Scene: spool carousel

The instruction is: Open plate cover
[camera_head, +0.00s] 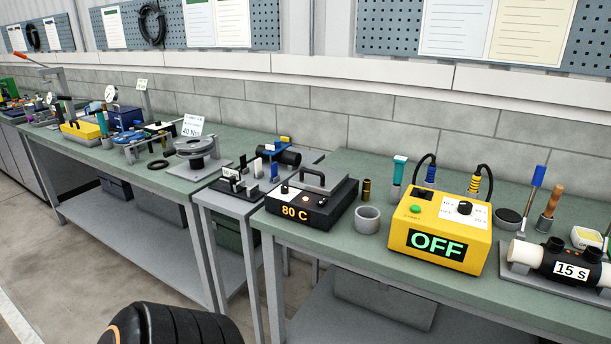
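A black hot plate box (281,214) stands on the green bench in the middle of the view. Its front shows "80 C" in orange, with knobs and a small lit lamp on the sloped panel. A dark flat cover (331,190) with a raised grey handle (312,177) lies on top of the box. The cover looks flat and closed down. What is under it is hidden. Neither of my grippers shows in this view.
A grey cup (367,219) and a small brass cylinder (366,190) stand right of the plate. A yellow box (440,235) reading "OFF" stands further right. Left of the plate, a lower grey table (225,205) holds clamp-like fixtures. The bench strip before the plate is clear.

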